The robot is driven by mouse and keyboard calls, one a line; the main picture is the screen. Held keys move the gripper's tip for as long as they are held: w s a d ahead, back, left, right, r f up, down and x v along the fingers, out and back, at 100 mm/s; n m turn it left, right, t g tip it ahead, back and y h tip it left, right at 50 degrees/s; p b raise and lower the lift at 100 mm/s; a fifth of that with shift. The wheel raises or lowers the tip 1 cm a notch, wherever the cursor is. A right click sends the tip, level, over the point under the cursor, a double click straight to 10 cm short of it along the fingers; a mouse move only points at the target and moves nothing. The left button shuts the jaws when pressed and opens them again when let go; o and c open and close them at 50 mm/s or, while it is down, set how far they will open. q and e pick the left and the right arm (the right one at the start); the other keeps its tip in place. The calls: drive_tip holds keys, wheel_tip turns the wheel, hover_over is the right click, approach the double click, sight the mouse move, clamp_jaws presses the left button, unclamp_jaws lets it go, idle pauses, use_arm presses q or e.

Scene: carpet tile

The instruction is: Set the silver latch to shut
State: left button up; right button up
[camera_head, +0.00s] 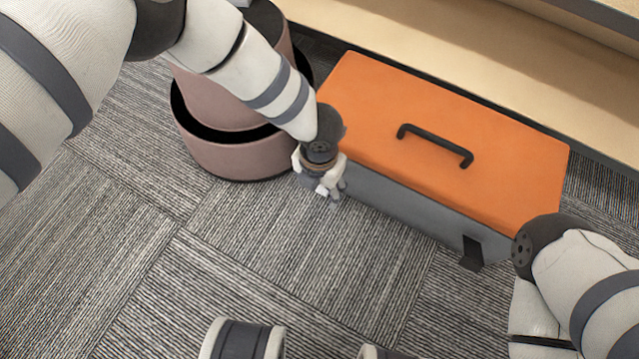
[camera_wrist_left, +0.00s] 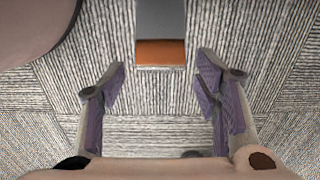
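The toolbox has an orange lid (camera_head: 440,120) and a grey body (camera_head: 400,208). The silver latch is not clear in the head view; the left gripper covers the box's left front part. In the left wrist view a narrow smooth grey plate with an orange end (camera_wrist_left: 160,22) lies beyond the fingers, centred between them; it appears to be the latch. My left gripper (camera_head: 333,190) is at the front left of the box, pointing down. In the left wrist view its fingers (camera_wrist_left: 160,80) are apart with nothing between them. My right gripper is not visible.
A dark latch (camera_head: 472,254) sticks out at the box's right front. The lid has a black handle (camera_head: 435,144). A pinkish round bin (camera_head: 235,150) stands close behind the left gripper. A pale wooden ledge (camera_head: 500,50) runs behind the box. Carpet in front is clear.

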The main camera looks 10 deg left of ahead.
use_arm(q)
clamp_jaws()
drive_tip(key=shift+w+r, duration=0.25)
drive_tip(key=shift+r, duration=0.05)
drive_tip(key=shift+w+d+r+p, duration=0.2)
drive_tip(key=shift+w+r, duration=0.25)
drive_tip(key=shift+w, duration=0.05)
drive_tip(key=shift+w+d+r+p, duration=0.15)
drive_tip(key=shift+w+r, duration=0.25)
drive_tip(key=shift+w, duration=0.05)
drive_tip(key=shift+w+d+r, duration=0.2)
drive_tip(key=shift+w+r, duration=0.15)
drive_tip(key=shift+w, duration=0.3)
drive_tip(key=shift+w+d+r, duration=0.2)
drive_tip(key=shift+w+r, duration=0.1)
drive_tip(key=shift+w, duration=0.35)
